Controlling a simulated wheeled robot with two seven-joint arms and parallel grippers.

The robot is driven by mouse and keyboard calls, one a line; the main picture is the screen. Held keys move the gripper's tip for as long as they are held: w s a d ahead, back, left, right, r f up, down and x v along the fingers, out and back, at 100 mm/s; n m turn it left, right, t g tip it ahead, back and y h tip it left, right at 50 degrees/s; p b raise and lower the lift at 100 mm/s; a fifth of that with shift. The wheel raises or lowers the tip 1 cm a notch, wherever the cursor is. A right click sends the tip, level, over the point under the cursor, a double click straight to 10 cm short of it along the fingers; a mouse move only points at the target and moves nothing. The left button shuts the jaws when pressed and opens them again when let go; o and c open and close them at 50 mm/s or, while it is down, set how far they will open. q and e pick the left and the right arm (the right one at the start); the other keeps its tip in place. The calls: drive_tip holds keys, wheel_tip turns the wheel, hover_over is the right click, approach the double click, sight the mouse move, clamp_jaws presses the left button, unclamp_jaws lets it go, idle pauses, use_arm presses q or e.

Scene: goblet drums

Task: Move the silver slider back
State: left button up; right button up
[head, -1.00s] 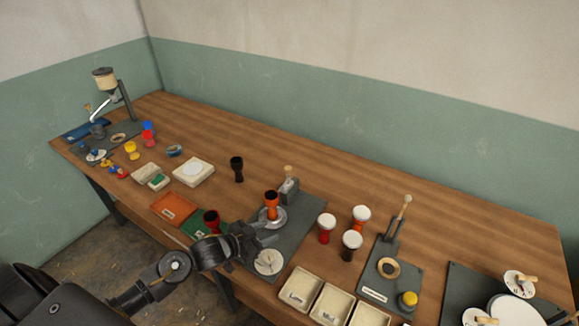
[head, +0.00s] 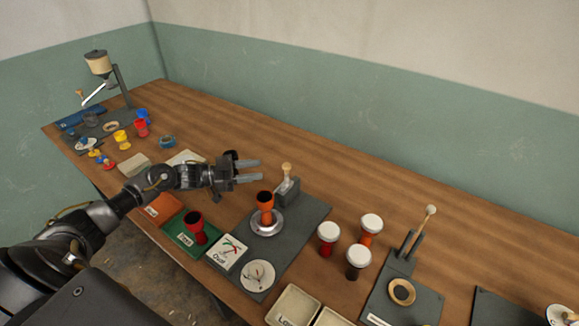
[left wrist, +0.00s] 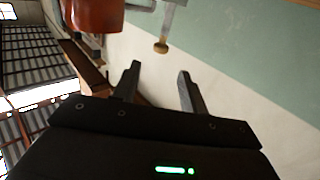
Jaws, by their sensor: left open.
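The silver slider looks to be the round silver plate (head: 277,228) on the dark grey base mat (head: 303,214); I cannot be sure which part it is. An orange goblet drum body (head: 265,202) stands upright on it. Behind it is a grey block (head: 287,188) with a wooden-knobbed lever (head: 286,170). My left gripper (head: 260,171) is open and empty, apart from and left of the lever, behind the orange drum. In the left wrist view the gripper (left wrist: 157,70) shows open fingers, with an orange-red body (left wrist: 95,14) and a brass-coloured knob (left wrist: 161,47) beyond them. My right gripper is out of view.
A dial (head: 258,275) and a card marked Oval (head: 228,254) lie at the front. White-topped drums (head: 328,233) stand to the right. The table behind the lever is clear.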

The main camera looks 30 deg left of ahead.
sight(287, 165)
use_arm(q)
drive_tip(key=p+x, duration=0.2)
drive_tip(key=x, duration=0.7)
drive_tip(key=shift+w+d+r+p, duration=0.15)
drive_tip(key=shift+w+p, duration=0.1)
drive_tip(key=shift+p, duration=0.15)
drive_tip(key=shift+w+d, duration=0.15)
drive_tip(key=shift+d, duration=0.05)
drive_tip(key=shift+w+d, duration=0.1)
drive_tip(key=shift+d, duration=0.05)
drive_tip(key=shift+f, duration=0.2)
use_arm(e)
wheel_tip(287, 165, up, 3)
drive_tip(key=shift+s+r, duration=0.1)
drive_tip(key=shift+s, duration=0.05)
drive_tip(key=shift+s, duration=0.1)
use_arm(q)
clamp_jaws()
